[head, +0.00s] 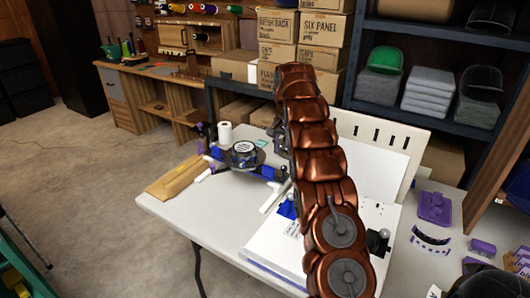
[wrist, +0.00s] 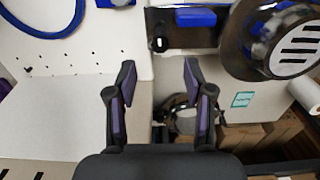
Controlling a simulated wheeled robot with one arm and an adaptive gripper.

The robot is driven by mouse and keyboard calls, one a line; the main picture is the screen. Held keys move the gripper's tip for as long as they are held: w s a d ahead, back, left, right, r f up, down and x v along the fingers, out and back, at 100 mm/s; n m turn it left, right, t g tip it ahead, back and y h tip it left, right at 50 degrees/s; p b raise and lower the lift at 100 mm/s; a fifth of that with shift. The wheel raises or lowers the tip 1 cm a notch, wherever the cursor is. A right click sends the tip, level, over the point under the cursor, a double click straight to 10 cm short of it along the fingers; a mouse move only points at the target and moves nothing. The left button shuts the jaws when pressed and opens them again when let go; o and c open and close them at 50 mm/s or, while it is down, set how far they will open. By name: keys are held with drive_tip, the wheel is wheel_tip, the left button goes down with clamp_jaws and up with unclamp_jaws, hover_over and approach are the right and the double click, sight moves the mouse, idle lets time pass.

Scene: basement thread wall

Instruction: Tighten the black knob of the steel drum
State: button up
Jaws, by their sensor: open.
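A round steel drum with a slotted pale face (wrist: 275,42) is at the upper right of the wrist view. A drum-like piece (head: 243,150) stands on the table in the head view. A small black knob-like part (wrist: 158,44) is on the dark plate left of the drum. I cannot tell if it is the drum's knob. My gripper (wrist: 160,75) is open, with nothing between its fingertips. A dark and silver rounded object (wrist: 183,117) shows beyond the fingers, partly hidden. In the head view my arm hides the gripper.
A black-topped metal part (head: 378,242) is right of my arm. A blue hoop (wrist: 78,15) lies upper left in the wrist view. Stacked boxes (head: 275,40) and shelves stand behind.

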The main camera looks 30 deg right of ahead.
drive_tip(key=shift+r, duration=0.65)
drive_tip(key=s+a+r+n+p, duration=0.2)
drive_tip(key=s+a+r, duration=0.4)
drive_tip(key=s+a, duration=0.2)
drive_tip(key=s+a+r+n+g+p, duration=0.1)
drive_tip(key=s+a+r+n+p, duration=0.1)
drive_tip(key=s+a+r, duration=0.5)
drive_tip(key=shift+s+a+n, duration=0.6)
drive_tip(key=shift+s+a, duration=0.35)
drive_tip(key=shift+s, duration=0.15)
drive_tip(key=s+a+f+n+p, duration=0.1)
drive_tip(key=s+a+n, duration=0.1)
drive_tip(key=s, duration=0.8)
drive_tip(key=s+a+f+n, duration=0.2)
drive_tip(key=s+a, duration=0.3)
drive_tip(key=s, duration=0.6)
drive_tip(key=s+a+f+n+p, duration=0.1)
drive_tip(key=s+a, duration=0.3)
drive_tip(key=s, duration=0.6)
drive_tip(key=shift+s+f+n+g+p, duration=0.3)
drive_tip(key=shift+f+n+g+p, duration=0.1)
drive_tip(key=shift+n, duration=0.4)
